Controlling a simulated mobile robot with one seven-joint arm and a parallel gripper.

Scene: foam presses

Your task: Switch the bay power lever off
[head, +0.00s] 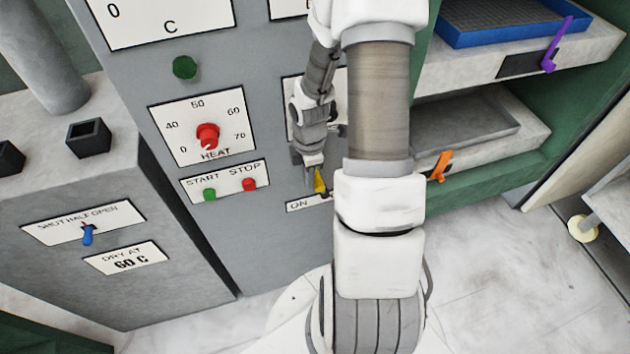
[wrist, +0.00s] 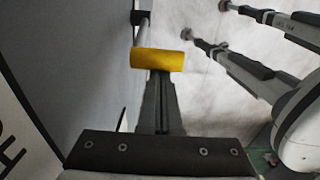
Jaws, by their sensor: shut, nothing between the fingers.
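The bay power lever (head: 320,182) is a yellow handle low on the grey panel, beside a white label (head: 297,206) reading ON. The rest of that label is hidden behind my arm. In the wrist view the lever's yellow grip (wrist: 158,60) lies crosswise, on a pale rod leading to a dark mount on the panel. My gripper (head: 310,182) is shut and empty, pointing down at the lever's left side. In the wrist view the shut fingertips (wrist: 160,78) end right at the yellow grip. I cannot tell whether they touch it.
The red HEAT knob (head: 208,136), green START button (head: 209,194) and red STOP button (head: 249,184) sit left on the panel. An orange lever (head: 440,166) and a purple lever (head: 550,58) stick out from shelves at right. The floor (head: 480,260) is clear.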

